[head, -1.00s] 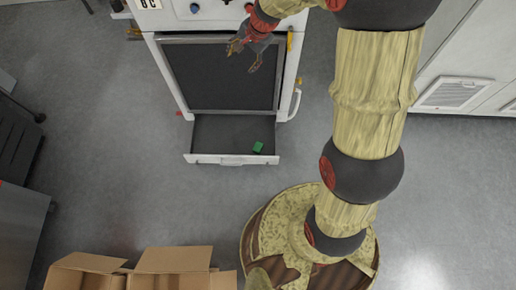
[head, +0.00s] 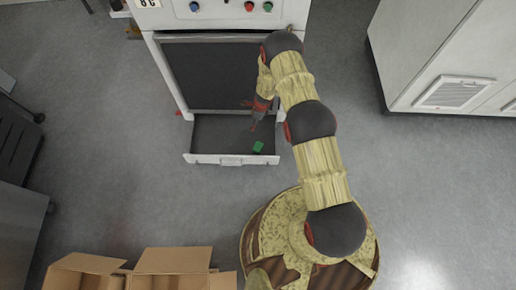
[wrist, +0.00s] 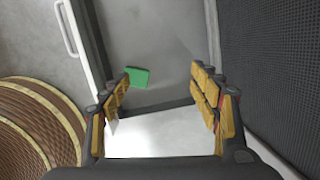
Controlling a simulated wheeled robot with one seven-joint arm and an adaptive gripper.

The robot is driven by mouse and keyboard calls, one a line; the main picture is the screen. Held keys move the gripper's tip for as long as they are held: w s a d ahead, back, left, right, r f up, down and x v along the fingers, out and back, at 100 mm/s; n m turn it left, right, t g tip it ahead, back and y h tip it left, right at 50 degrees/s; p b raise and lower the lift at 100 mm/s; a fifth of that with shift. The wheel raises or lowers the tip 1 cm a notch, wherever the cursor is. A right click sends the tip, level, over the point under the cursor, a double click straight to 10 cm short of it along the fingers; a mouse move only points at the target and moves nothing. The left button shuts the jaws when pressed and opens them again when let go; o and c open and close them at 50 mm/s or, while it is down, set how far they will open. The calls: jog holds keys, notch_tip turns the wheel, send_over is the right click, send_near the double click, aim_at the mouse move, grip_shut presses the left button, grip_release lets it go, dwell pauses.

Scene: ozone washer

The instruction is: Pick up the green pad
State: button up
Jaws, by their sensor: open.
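The green pad (head: 258,147) is a small green block lying in the open drawer (head: 205,140) of the white machine, toward its right side in the head view. In the wrist view the green pad (wrist: 138,77) lies on the drawer floor, beyond the tip of the left finger and apart from it. My gripper (wrist: 160,88) is open and empty, with its yellow-padded fingers wide apart. In the head view my gripper (head: 251,122) points down above the drawer, just up and left of the pad; its fingers are small there.
The drawer's front wall (head: 228,160) has a handle, also seen in the wrist view (wrist: 66,28). The machine's dark front panel (head: 215,75) stands behind the drawer. Open cardboard boxes (head: 172,260) are at bottom left. A white cabinet (head: 450,60) is at right.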

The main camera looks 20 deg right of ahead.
aim_at(258, 147)
jog(key=s+f+m, duration=0.1)
jog(key=s+f, duration=0.1)
jog(key=f, duration=0.3)
jog(key=s+d+f+m, duration=0.1)
jog(key=s+f, duration=0.1)
jog(key=f, duration=0.3)
jog(key=s+f+m+g+b, duration=0.1)
jog(key=s+f, duration=0.2)
jog(key=f, duration=0.2)
jog(key=shift+d+h, duration=0.25)
jog(key=shift+h, duration=0.05)
jog(key=f+b, duration=0.1)
jog(key=f, duration=0.1)
jog(key=f+b, duration=0.1)
jog(key=f, duration=0.1)
jog(key=a+f+b, duration=0.1)
jog(key=b, duration=0.1)
jog(key=shift+w+f, duration=0.4)
jog(key=c, duration=0.3)
jog(key=c, duration=0.4)
jog(key=shift+c, duration=0.5)
jog(key=shift+r, duration=0.15)
notch_tip(258, 147, up, 10)
jog(key=p, duration=0.4)
